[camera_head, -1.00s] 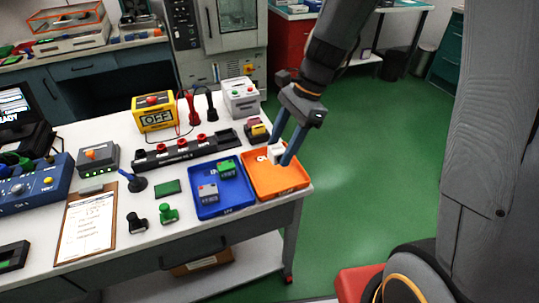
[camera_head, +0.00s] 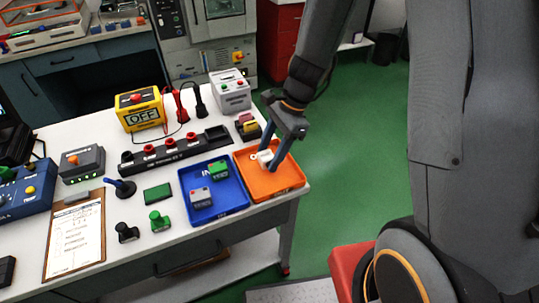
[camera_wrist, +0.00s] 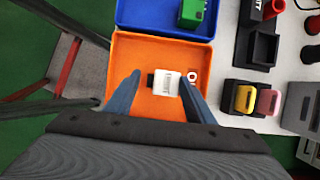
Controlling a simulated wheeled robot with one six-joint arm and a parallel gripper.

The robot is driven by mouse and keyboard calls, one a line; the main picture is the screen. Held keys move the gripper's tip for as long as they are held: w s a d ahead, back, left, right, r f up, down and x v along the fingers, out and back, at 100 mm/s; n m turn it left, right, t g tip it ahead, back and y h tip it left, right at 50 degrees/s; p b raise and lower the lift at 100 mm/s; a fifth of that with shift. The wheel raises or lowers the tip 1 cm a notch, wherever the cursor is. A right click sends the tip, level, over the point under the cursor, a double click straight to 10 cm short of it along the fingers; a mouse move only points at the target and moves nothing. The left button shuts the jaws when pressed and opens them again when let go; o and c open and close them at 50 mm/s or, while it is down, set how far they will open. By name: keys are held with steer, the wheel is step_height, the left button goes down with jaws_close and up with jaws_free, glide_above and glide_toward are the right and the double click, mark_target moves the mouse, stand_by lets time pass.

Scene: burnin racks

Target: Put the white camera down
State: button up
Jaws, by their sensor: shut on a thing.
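The white camera (camera_head: 264,157) is a small white block between the fingertips of my gripper (camera_head: 271,160), over the orange tray (camera_head: 287,185). In the wrist view the white camera (camera_wrist: 166,84) shows a printed label and a black part on its left, with my gripper's two blue fingers (camera_wrist: 158,90) on either side. My gripper is shut on it. The orange tray (camera_wrist: 137,45) lies below. I cannot tell whether the camera touches the tray floor.
A blue tray (camera_head: 232,205) with a green and a grey block adjoins the orange tray on the left. Behind stand a black rail (camera_head: 175,154), yellow and pink pieces (camera_head: 247,125) and a white box (camera_head: 230,91). The orange tray's front part is bare.

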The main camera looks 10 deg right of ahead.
steer(key=shift+f, duration=0.7)
steer(key=shift+f, duration=0.1)
steer(key=o, duration=1.1)
steer(key=b+v, duration=0.2)
steer(key=v, duration=1)
steer(key=s+d+n+t+h, duration=0.1)
steer(key=s+d+n+h, duration=0.1)
steer(key=n, duration=0.5)
steer(key=s+d+f+n+t+h, duration=0.1)
steer(key=s+d+n+h, duration=0.1)
steer(key=s+d+n, duration=0.3)
steer(key=shift+s+f+n+t, duration=0.2)
steer(key=shift+s+n+t, duration=0.1)
steer(key=shift+s+n, duration=1.05)
